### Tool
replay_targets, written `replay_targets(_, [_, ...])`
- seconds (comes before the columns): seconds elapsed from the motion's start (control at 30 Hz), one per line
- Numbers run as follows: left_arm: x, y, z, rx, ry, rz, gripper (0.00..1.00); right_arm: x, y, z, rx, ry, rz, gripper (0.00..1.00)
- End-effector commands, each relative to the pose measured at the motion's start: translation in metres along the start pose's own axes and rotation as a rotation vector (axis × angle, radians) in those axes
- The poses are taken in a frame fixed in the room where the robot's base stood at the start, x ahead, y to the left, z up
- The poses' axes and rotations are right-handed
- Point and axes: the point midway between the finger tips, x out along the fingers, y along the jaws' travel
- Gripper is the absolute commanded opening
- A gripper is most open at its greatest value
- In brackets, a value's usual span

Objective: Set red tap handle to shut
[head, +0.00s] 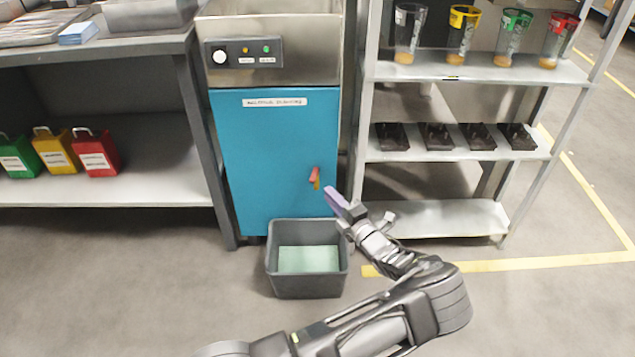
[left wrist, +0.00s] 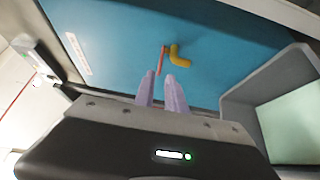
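The red tap handle (head: 314,173) is on the lower right of the blue cabinet front (head: 270,150), by a small yellow tap body (head: 317,184). In the left wrist view the red handle (left wrist: 162,61) is a thin bar beside the yellow tap body (left wrist: 180,57). My left gripper (head: 332,193) has purple fingers and is to the lower right of the tap in the head view. In the left wrist view its fingers (left wrist: 160,77) point at the handle, with a narrow gap between them and nothing gripped. The handle appears just beyond the fingertips. My right gripper is not in view.
A grey bin (head: 307,284) with a pale green inside stands on the floor below the tap. A metal shelf rack (head: 430,155) stands right of the cabinet, holding cups and dark trays. A workbench (head: 110,45) with colored boxes below stands left.

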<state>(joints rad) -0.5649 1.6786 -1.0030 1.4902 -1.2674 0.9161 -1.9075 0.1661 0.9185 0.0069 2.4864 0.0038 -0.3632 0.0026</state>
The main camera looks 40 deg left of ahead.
Motion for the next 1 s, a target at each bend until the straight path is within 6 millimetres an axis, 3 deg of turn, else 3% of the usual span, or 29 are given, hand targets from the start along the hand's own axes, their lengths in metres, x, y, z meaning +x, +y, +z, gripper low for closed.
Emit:
replay_targets(0.5, [0.067,-0.003,-0.001,-0.002,0.002,-0.001,0.15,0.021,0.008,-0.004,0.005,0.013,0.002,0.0])
replay_targets(0.87, [0.076,0.0,-0.001,-0.001,0.001,-0.002,0.15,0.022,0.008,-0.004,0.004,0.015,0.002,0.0])
replay_targets(1.0, [0.076,0.0,-0.001,-0.001,0.001,-0.001,0.06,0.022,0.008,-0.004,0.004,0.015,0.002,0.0])
